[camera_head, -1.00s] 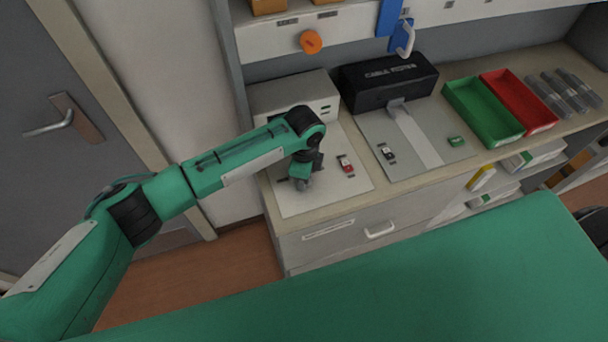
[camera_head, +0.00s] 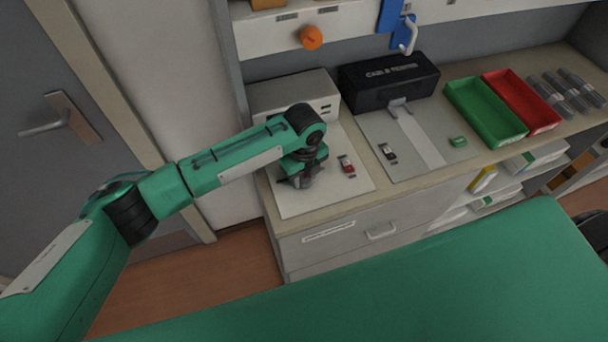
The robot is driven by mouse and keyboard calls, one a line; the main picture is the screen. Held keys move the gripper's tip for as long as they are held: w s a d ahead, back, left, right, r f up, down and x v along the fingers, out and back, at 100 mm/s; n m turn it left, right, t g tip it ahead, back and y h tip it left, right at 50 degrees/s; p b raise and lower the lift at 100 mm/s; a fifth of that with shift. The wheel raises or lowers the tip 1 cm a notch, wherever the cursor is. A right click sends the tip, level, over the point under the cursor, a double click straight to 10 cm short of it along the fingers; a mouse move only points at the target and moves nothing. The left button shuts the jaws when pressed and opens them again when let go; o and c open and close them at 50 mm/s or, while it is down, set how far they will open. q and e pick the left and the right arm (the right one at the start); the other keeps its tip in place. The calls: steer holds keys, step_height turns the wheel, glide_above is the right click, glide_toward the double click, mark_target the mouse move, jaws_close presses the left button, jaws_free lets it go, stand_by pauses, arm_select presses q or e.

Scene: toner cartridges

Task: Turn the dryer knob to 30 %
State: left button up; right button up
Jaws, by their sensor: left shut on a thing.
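A round orange knob (camera_head: 311,38) sits on the white panel above the bench at upper left. I cannot read its setting. My left gripper (camera_head: 299,181) is low over the pale mat (camera_head: 345,197) on the bench, well below the knob and apart from it. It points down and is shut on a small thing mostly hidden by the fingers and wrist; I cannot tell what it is. A small red and white piece (camera_head: 346,166) lies just right of the gripper. My right gripper is not in view.
A pale grey box (camera_head: 290,95) stands behind the left arm. A black case (camera_head: 388,82), a green tray (camera_head: 486,112) and a red tray (camera_head: 521,101) stand to the right. A small black and white piece (camera_head: 388,152) lies on the grey mat (camera_head: 415,165).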

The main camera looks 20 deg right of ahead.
mark_target(305, 178)
arm_select(q)
steer(key=shift+w+r, duration=0.1)
steer(key=shift+r, duration=0.05)
stand_by(0.3)
steer(key=o, duration=1)
step_height(305, 178, up, 14)
steer(key=b, duration=0.3)
steer(key=shift+b, duration=0.3)
steer(key=shift+f, duration=0.2)
